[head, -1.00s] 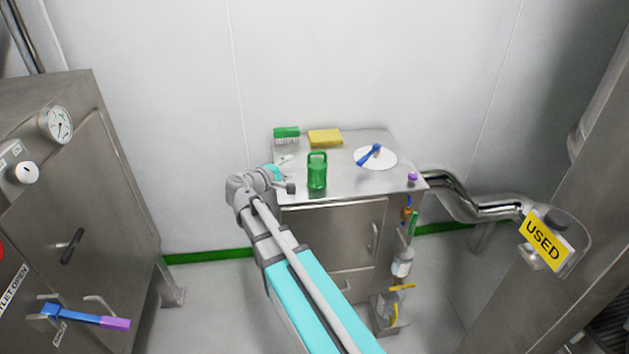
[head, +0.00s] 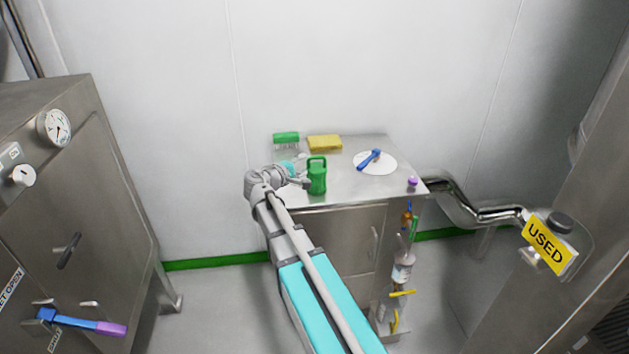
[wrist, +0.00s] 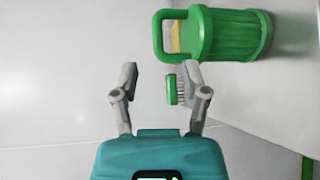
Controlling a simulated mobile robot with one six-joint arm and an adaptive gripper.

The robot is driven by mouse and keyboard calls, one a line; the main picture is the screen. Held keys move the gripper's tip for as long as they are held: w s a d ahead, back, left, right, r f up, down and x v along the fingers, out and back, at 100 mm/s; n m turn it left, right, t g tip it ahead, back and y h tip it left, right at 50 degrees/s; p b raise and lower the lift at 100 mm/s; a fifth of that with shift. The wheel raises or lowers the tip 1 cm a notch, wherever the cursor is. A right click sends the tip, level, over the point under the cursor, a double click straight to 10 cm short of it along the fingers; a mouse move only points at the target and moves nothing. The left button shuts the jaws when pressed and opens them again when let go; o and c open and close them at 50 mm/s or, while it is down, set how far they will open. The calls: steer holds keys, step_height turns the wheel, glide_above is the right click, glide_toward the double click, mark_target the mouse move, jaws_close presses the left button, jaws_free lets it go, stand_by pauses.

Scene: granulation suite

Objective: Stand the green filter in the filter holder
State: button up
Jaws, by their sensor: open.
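The green filter (head: 317,177), a ribbed cylinder with a loop handle, stands upright on the steel cabinet top (head: 345,190) near its front edge. In the wrist view the filter (wrist: 232,36) lies sideways in the picture, at the upper right, outside the jaws. My gripper (head: 304,182) is open and empty, just left of the filter in the head view. In the wrist view the open fingers (wrist: 160,76) stand apart, with the filter beyond the right finger. I cannot tell for certain which thing is the filter holder.
A green brush (head: 286,138) and a yellow sponge (head: 324,143) lie at the back of the cabinet top. A blue tool (head: 369,159) rests on a white disc (head: 386,165). A small purple item (head: 412,181) is at the right edge. A yellow USED sign (head: 547,246) hangs at right.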

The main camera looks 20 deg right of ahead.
mark_target(316, 157)
steer(key=shift+x, duration=1.2)
steer(key=shift+b+x, duration=0.4)
steer(key=shift+x, duration=2.15)
steer(key=shift+r, duration=0.1)
steer(key=shift+c, duration=0.3)
jaws_close()
